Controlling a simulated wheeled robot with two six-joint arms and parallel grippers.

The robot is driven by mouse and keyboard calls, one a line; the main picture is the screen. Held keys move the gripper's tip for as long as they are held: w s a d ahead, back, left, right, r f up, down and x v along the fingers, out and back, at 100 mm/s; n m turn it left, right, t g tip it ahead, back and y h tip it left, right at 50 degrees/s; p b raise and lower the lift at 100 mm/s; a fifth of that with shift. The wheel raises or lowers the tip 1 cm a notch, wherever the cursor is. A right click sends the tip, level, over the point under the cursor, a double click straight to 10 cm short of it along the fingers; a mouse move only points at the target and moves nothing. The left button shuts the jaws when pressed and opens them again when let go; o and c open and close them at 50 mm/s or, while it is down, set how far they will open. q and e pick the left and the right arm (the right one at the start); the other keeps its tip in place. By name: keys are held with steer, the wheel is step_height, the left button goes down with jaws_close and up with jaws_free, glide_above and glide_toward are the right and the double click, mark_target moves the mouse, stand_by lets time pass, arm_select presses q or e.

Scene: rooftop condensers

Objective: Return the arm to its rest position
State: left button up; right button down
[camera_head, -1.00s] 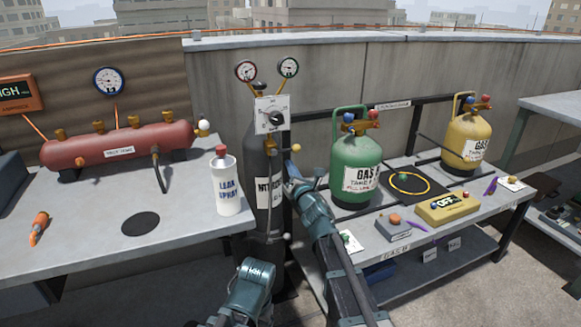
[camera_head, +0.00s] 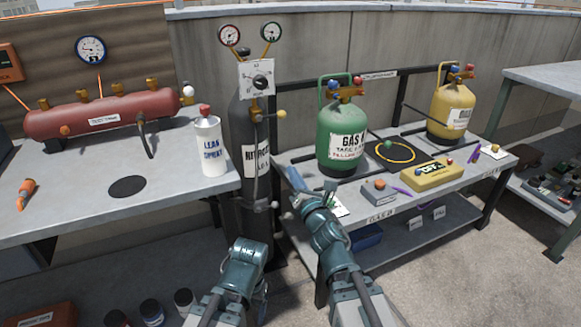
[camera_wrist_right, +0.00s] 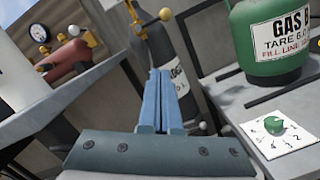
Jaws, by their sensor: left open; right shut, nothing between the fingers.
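My right gripper (camera_head: 296,181) is in the middle of the head view, in front of the dark nitrogen cylinder (camera_head: 256,150) and left of the green gas cylinder (camera_head: 343,150). Its blue fingers are together and empty in the right wrist view (camera_wrist_right: 159,95). They point toward the nitrogen cylinder's lower part; I cannot tell how far apart they are. My left arm (camera_head: 240,272) is low in the head view, below the cylinder. The fingers of its gripper are hidden behind its wrist.
A left bench (camera_head: 70,205) holds a red tank (camera_head: 105,118) and a white leak spray bottle (camera_head: 209,148). The right bench (camera_head: 300,158) holds a yellow cylinder (camera_head: 452,112), a yellow scale box (camera_head: 430,176) and a small grey box (camera_head: 378,191). Open floor (camera_head: 470,270) lies front right.

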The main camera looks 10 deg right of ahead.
arm_select(q)
steer(key=shift+s+d, duration=0.1)
steer(key=shift+s, duration=0.2)
arm_select(e)
steer(key=shift+s+d, duration=0.15)
steer(key=shift+s, duration=0.4)
